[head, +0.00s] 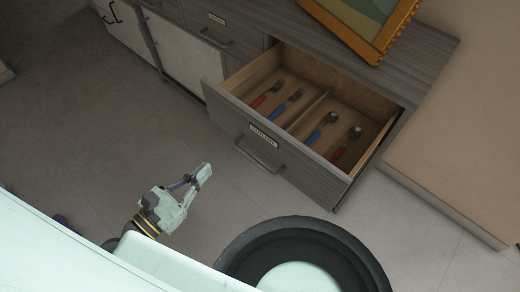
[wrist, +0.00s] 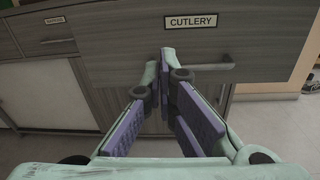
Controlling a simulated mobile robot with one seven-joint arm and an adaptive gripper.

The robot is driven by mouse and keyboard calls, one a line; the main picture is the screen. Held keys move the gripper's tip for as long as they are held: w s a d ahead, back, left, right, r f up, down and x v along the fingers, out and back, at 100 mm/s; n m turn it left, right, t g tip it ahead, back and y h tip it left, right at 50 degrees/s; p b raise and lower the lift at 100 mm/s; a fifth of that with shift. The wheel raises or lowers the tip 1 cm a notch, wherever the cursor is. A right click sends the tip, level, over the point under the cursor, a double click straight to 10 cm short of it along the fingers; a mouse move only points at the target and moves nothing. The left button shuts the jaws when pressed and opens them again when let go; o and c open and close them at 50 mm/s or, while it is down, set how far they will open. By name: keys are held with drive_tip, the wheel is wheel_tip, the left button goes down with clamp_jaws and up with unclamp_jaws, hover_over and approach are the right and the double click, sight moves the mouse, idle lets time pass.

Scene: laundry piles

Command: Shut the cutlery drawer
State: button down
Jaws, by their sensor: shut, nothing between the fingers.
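The cutlery drawer (head: 226,113) is pulled well out of the grey wooden cabinet, and its inside is visible in the head view. Red-handled and blue-handled cutlery (head: 285,105) lies in its divided compartments. The drawer front has a bar handle (head: 257,158) below a label. In the wrist view the drawer front (wrist: 120,40) faces me, with the CUTLERY label (wrist: 191,21) and the handle (wrist: 205,67) just beyond my fingers. My gripper (head: 206,170) is shut and empty, in front of and apart from the drawer front, left of the handle in the head view.
Another labelled, closed drawer (head: 217,32) and white cabinet doors (head: 190,60) are to the left. A gold-framed picture (head: 392,35) lies on the countertop (head: 270,13). A beige raised surface (head: 460,130) is to the right. Tiled floor (head: 100,130) is clear left of my gripper.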

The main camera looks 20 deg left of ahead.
sight(257, 136)
drive_tip(key=shift+h, duration=0.5)
drive_tip(key=x, duration=0.4)
drive_tip(key=d+x, duration=0.1)
drive_tip(key=x, duration=0.4)
drive_tip(key=d+x, duration=0.1)
drive_tip(key=x, duration=0.3)
drive_tip(key=shift+s+d+f, duration=0.15)
drive_tip(key=shift+s+f, duration=0.1)
drive_tip(key=shift+w, duration=0.15)
